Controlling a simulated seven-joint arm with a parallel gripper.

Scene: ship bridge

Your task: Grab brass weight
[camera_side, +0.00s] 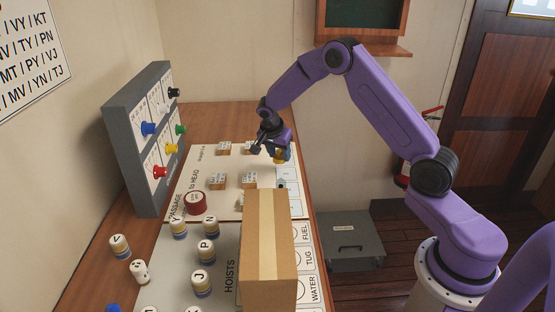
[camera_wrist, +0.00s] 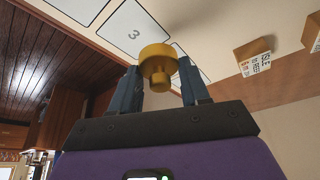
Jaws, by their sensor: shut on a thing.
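The brass weight (camera_wrist: 157,62) is a gold knobbed cylinder. In the wrist view it sits between the two dark blue fingers of my gripper (camera_wrist: 160,84), which is shut on it. In the side view my gripper (camera_side: 280,155) hangs over the far right part of the white board, and the weight shows only as a small gold patch at the fingertips. I cannot tell exactly how far the weight is above the board.
A tall cardboard box (camera_side: 265,245) stands near the front of the board. Small wooden blocks with cards (camera_side: 217,181), a red cylinder (camera_side: 195,203) and several lettered pieces (camera_side: 202,283) stand around. A grey panel with coloured knobs (camera_side: 143,140) rises at the left.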

